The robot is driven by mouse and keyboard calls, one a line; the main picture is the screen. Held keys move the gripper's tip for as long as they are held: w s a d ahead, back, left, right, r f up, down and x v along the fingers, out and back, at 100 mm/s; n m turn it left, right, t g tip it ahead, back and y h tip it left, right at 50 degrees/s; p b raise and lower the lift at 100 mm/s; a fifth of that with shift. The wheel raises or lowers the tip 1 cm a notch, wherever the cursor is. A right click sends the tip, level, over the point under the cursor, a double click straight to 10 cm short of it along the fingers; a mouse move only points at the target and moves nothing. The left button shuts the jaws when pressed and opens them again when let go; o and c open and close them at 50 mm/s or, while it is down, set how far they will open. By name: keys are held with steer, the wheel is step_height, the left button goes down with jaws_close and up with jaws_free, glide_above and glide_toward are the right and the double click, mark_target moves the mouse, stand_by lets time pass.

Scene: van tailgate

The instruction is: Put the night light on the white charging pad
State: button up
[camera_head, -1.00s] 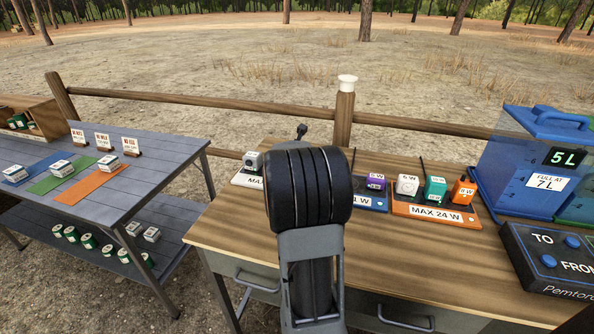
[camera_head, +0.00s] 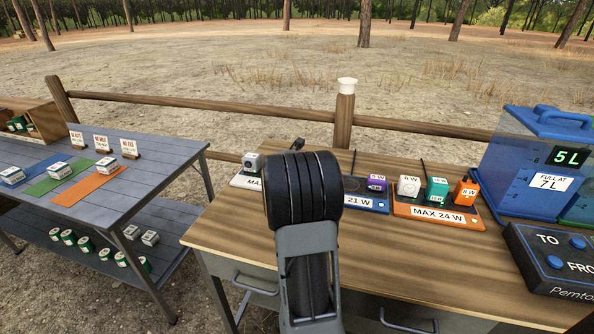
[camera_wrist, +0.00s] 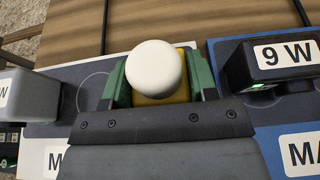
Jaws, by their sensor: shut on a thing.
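My gripper (camera_wrist: 158,85) is shut on the night light, which shows a round white dome (camera_wrist: 155,68) on a yellow base between the green fingers. In the wrist view it is over the pale charging pad (camera_wrist: 68,78), to the right of a drawn circle. I cannot tell whether its base touches the pad. In the head view, the white pad (camera_head: 246,181) is at the left of the pad row, partly behind my arm, with a whitish device (camera_head: 252,162) on it. My gripper and the night light are hidden behind my arm there.
The orange pad (camera_head: 436,216), marked MAX 24 W, carries several devices. A blue tank (camera_head: 525,165) stands at the right.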

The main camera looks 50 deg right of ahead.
steer(key=o, duration=1)
steer(key=shift+c, duration=0.2)
